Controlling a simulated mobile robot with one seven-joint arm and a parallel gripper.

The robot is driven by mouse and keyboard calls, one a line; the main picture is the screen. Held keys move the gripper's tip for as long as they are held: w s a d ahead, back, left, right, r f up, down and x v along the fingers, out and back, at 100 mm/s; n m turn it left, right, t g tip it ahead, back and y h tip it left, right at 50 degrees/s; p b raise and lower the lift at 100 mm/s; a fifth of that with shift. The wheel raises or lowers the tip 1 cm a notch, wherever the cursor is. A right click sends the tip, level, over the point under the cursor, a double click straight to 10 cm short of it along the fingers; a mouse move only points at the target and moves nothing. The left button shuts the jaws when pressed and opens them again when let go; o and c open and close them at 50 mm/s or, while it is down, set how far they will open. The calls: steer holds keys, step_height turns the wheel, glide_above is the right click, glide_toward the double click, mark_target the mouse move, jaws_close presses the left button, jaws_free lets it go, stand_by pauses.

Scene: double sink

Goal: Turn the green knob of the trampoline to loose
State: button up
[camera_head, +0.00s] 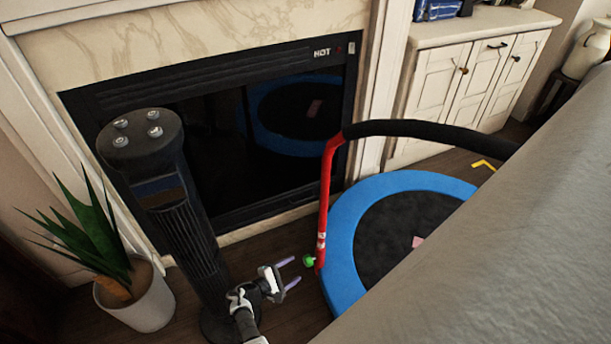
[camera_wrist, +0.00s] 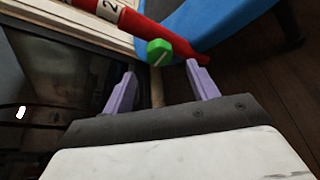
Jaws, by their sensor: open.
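The trampoline (camera_head: 345,253) has a blue rim, a black mat and a red post (camera_head: 325,200) with a black padded handlebar. Its green knob (camera_head: 309,261) sits low on the red post. My gripper (camera_head: 289,272) is open, with its purple fingers just left of the knob in the head view. In the wrist view the green knob (camera_wrist: 159,52) lies ahead of and between the spread fingertips of my gripper (camera_wrist: 162,68), apart from them. A pale mark shows on the knob's face. The red post (camera_wrist: 150,28) with a "2" label runs behind it.
A black tower fan (camera_head: 180,200) stands left of my arm, with a potted plant (camera_head: 135,295) beyond it. A fireplace (camera_head: 210,130) is behind. A large grey surface (camera_head: 500,240) fills the right front and hides part of the trampoline. White cabinets (camera_head: 455,90) stand at the back.

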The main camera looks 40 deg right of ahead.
steer(key=b+x, duration=0.2)
steer(key=x, duration=0.5)
steer(key=c, duration=1)
